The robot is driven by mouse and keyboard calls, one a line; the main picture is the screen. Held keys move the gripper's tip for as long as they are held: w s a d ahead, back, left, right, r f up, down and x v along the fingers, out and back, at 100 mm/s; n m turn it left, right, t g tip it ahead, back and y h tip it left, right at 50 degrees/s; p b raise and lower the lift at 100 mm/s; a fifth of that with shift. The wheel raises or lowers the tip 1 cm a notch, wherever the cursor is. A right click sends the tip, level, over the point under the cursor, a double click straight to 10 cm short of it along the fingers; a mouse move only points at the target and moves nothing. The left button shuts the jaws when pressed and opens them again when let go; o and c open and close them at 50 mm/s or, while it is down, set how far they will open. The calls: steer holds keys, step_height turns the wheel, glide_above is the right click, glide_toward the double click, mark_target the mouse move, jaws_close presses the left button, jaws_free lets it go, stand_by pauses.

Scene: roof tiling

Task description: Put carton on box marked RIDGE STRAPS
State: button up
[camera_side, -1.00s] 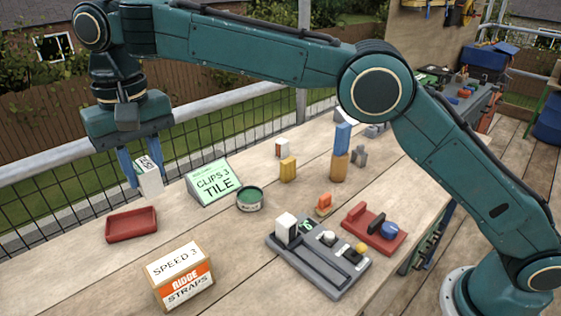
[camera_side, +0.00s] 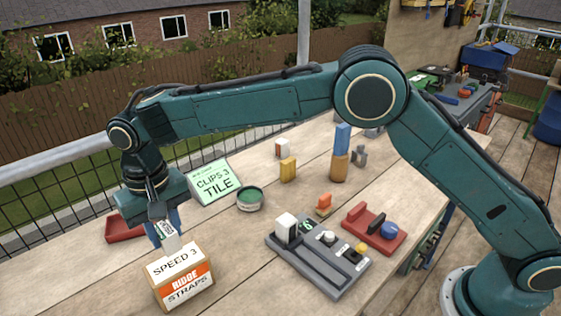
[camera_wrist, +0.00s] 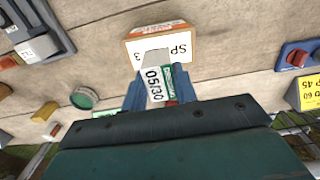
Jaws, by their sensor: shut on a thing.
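The carton (camera_side: 170,240) is a small white block with a green and white label. My gripper (camera_side: 168,236) is shut on it, with blue fingers on either side. The carton also shows in the wrist view (camera_wrist: 157,82), with "05/30" on its label. The box marked RIDGE STRAPS (camera_side: 184,285) is brown with a white "SPEED 3" top and an orange band. The carton is at the back edge of the box top in the side view; I cannot tell whether it touches. The box top also shows just beyond the carton in the wrist view (camera_wrist: 172,47).
A red tray (camera_side: 119,229) lies behind my gripper. A green CLIPS 3 TILE sign (camera_side: 215,182) and a round green tin (camera_side: 250,198) stand behind the box. A grey control panel (camera_side: 318,262) is to its right. The table between box and panel is clear.

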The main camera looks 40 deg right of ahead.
mark_target(171, 247)
steer(key=shift+f, duration=2.2)
steer(key=shift+f, duration=0.15)
steer(key=o, duration=0.9)
steer(key=shift+o, duration=0.2)
step_height(171, 247, up, 12)
steer(key=shift+r, duration=0.2)
